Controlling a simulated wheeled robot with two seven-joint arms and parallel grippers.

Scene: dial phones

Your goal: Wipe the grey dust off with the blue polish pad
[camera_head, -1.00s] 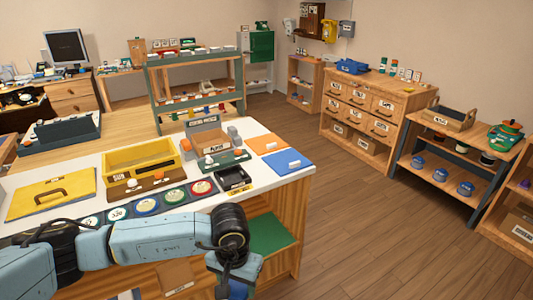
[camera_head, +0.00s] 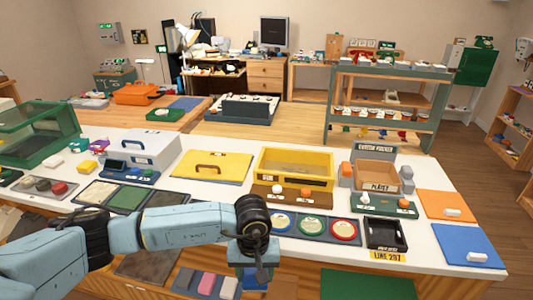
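My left arm comes in from the left across the front of the counter. Its gripper (camera_head: 252,274) points down at the counter's front edge, and its fingers are too hidden to read. A blue mat (camera_head: 465,239) with a white block lies at the right. No grey dust can be made out clearly. My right gripper is not in view.
The white counter (camera_head: 440,273) is crowded. It holds a yellow open box (camera_head: 295,152), a yellow lidded panel (camera_head: 211,167), a grey case (camera_head: 150,150), a black tray (camera_head: 385,234), round dials (camera_head: 311,226) and an orange mat (camera_head: 446,205). Wooden floor (camera_head: 460,155) shows at right.

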